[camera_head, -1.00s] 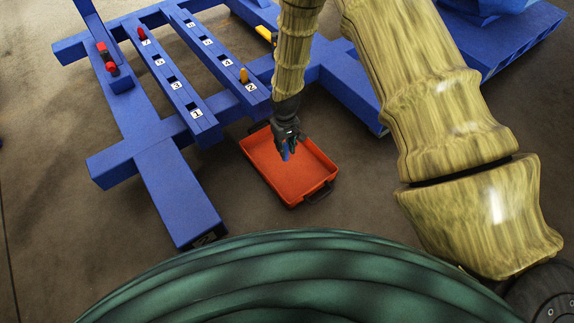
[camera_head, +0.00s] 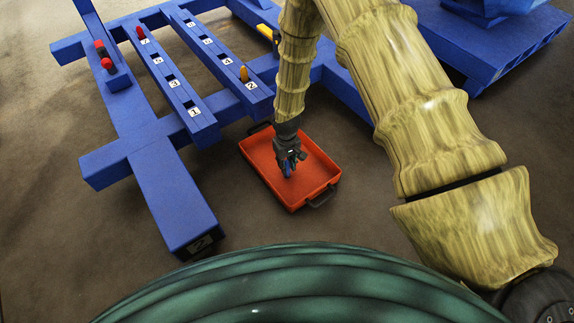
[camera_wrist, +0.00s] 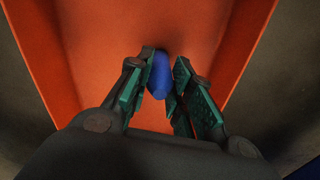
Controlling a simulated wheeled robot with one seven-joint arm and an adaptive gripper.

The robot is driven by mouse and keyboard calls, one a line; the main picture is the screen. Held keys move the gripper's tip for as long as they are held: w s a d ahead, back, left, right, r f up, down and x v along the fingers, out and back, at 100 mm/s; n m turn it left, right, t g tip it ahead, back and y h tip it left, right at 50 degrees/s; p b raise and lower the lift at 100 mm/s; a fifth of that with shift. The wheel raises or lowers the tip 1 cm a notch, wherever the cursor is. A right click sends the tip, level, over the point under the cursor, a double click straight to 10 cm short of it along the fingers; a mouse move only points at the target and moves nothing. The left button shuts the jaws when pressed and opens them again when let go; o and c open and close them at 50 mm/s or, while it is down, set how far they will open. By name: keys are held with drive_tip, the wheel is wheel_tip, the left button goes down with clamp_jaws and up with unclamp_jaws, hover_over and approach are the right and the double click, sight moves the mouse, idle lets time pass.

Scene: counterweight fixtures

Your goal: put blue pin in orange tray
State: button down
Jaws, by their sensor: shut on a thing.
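The blue pin (camera_wrist: 160,76) is between the two green-padded fingers of my gripper (camera_wrist: 163,92) in the wrist view. My gripper (camera_head: 288,170) is shut on it and points down over the orange tray (camera_head: 320,181). In the head view only a small blue part of the pin (camera_head: 287,172) shows at the fingertips. The tray's orange floor (camera_wrist: 200,25) fills most of the wrist view behind the pin. I cannot tell whether the pin touches the tray floor.
A blue frame (camera_head: 165,180) with numbered slotted rails stands left of and behind the tray. A yellow pin (camera_head: 244,74) stands in the slot by label 2, and red pins (camera_head: 141,33) are farther left. Bare floor lies between the tray and the frame's front beam.

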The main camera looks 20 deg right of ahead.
drive_tip(key=c, duration=1.3)
unclamp_jaws()
drive_tip(key=shift+f, duration=0.1)
wheel_tip(320, 180, up, 12)
drive_tip(key=p, duration=0.7)
drive_tip(key=s+d+f+m, duration=0.1)
drive_tip(key=s+f, duration=0.3)
drive_tip(key=s, duration=0.5)
drive_tip(key=s+d+f, duration=0.1)
drive_tip(key=s+f, duration=0.2)
drive_tip(key=s, duration=0.6)
drive_tip(key=shift+m, duration=0.9)
drive_tip(key=s+d, duration=0.1)
drive_tip(key=s, duration=0.5)
drive_tip(key=s+d, duration=0.1)
drive_tip(key=s, duration=0.5)
drive_tip(key=s+d+r, duration=0.1)
drive_tip(key=s, duration=0.5)
drive_tip(key=shift+s+d, duration=0.25)
drive_tip(key=shift+s, duration=0.1)
